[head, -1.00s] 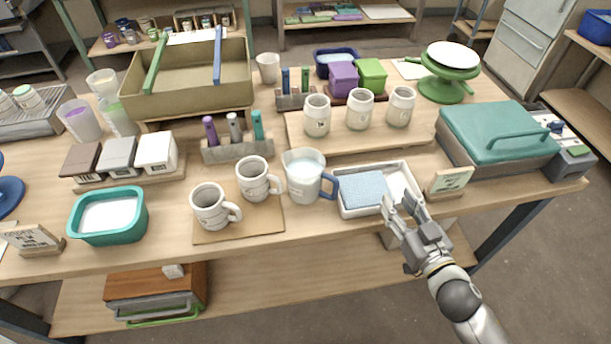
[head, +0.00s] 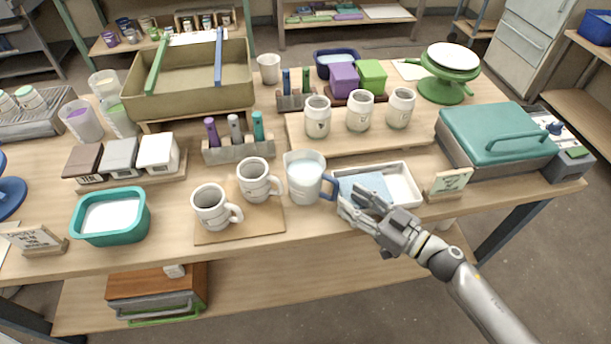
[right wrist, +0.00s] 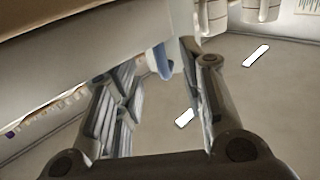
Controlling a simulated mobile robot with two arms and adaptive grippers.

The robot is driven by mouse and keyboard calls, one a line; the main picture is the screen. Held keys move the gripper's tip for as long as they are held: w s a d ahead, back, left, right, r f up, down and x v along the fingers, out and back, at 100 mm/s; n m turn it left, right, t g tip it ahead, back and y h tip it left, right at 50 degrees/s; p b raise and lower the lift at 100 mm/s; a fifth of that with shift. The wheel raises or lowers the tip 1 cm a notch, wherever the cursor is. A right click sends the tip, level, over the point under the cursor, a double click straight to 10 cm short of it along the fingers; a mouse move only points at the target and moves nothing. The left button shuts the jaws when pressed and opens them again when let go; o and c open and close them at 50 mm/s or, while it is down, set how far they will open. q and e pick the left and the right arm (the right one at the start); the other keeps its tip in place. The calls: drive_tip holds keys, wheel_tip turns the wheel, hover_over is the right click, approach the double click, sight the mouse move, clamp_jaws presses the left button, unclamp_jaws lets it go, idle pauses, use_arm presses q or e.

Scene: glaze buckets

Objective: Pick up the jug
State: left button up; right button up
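The jug (head: 303,178) is pale and see-through, with light contents and a blue handle on its right side. It stands upright on the table, right of two mugs. My right gripper (head: 349,200) is just right of the handle, over the front left of the white tray, with its fingers apart and nothing held. In the right wrist view a blue piece, seemingly the jug's handle (right wrist: 160,64), shows beyond and between the spread fingers. I cannot tell from it how near they are. My left gripper is not in view.
The white tray (head: 405,186) with a blue sponge (head: 371,184) lies under my right gripper. Two mugs (head: 256,181) stand on a board left of the jug. Several jars (head: 359,111) stand behind. A small sign (head: 447,184) stands right of the tray.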

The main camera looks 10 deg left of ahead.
sight(334, 199)
drive_tip(key=x, duration=0.5)
drive_tip(key=shift+w+a, duration=0.2)
drive_tip(key=shift+a, duration=0.05)
clamp_jaws()
drive_tip(key=shift+r, duration=0.1)
